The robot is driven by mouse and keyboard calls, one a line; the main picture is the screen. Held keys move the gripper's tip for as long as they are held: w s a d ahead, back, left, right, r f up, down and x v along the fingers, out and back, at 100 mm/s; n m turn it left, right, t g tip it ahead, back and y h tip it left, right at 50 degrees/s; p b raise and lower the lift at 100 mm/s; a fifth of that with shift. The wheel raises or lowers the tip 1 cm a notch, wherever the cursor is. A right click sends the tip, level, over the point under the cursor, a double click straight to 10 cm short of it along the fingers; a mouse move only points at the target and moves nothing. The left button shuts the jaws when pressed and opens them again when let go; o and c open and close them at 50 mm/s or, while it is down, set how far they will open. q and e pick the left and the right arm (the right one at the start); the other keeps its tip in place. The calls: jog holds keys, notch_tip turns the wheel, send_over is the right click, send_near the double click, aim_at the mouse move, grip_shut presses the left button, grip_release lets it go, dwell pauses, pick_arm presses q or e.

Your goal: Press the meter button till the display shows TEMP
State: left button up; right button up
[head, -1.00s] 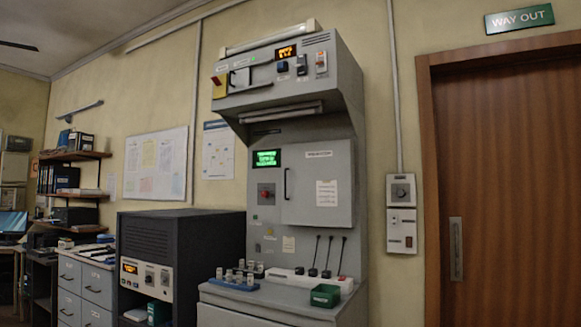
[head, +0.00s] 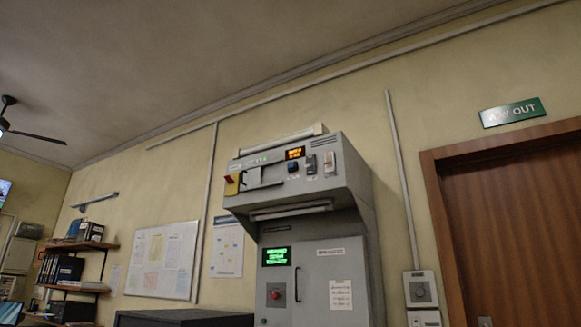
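The grey console (head: 350,200) stands against the wall in the middle of the head view. Its overhanging upper panel carries a small orange-lit display (head: 295,153), too small to read. Just below that display is a dark blue button (head: 293,167), with two switches to its right. A green-lit display (head: 277,256) with several lines of text, not legible, is on the lower front. A red button (head: 275,295) sits below it. I cannot tell which of these is the meter. Neither of my grippers is in view.
A grey cabinet door with a dark handle (head: 297,284) is beside the green display. A dark cabinet top (head: 185,318) is at lower left. A wooden door (head: 515,225) and a wall control box (head: 420,289) are to the right. Shelves with binders are at far left.

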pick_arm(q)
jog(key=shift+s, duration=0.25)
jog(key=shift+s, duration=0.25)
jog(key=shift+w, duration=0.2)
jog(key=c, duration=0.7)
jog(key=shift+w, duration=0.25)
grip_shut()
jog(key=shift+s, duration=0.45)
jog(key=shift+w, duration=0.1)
